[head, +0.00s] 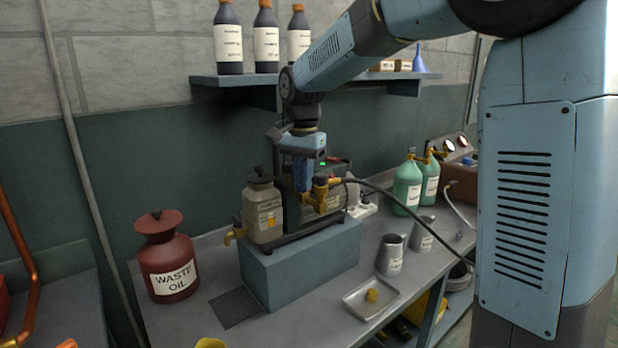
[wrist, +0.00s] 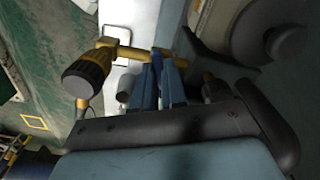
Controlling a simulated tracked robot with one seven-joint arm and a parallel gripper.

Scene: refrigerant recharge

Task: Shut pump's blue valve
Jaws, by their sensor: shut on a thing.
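The pump (head: 330,205) stands on a blue-grey block on the bench, with a brass fitting (head: 320,190) at its front. In the head view my gripper (head: 302,188) points down at the pump, just left of this fitting, and hides the valve. In the wrist view the brass pipe (wrist: 130,52) runs across to a black-ended knob (wrist: 85,75). My gripper's two blue fingers (wrist: 158,85) are close together, shut on the blue valve (wrist: 156,58) by the pipe. The valve is mostly hidden between the fingertips, so its angle cannot be told.
A cream canister (head: 262,210) stands close left of my gripper. A black hose (head: 395,195) runs right from the fitting. A red waste-oil can (head: 167,262) stands left, green bottles (head: 407,187) right, and a small tray (head: 350,303) in front. A shelf (head: 235,80) with bottles hangs behind.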

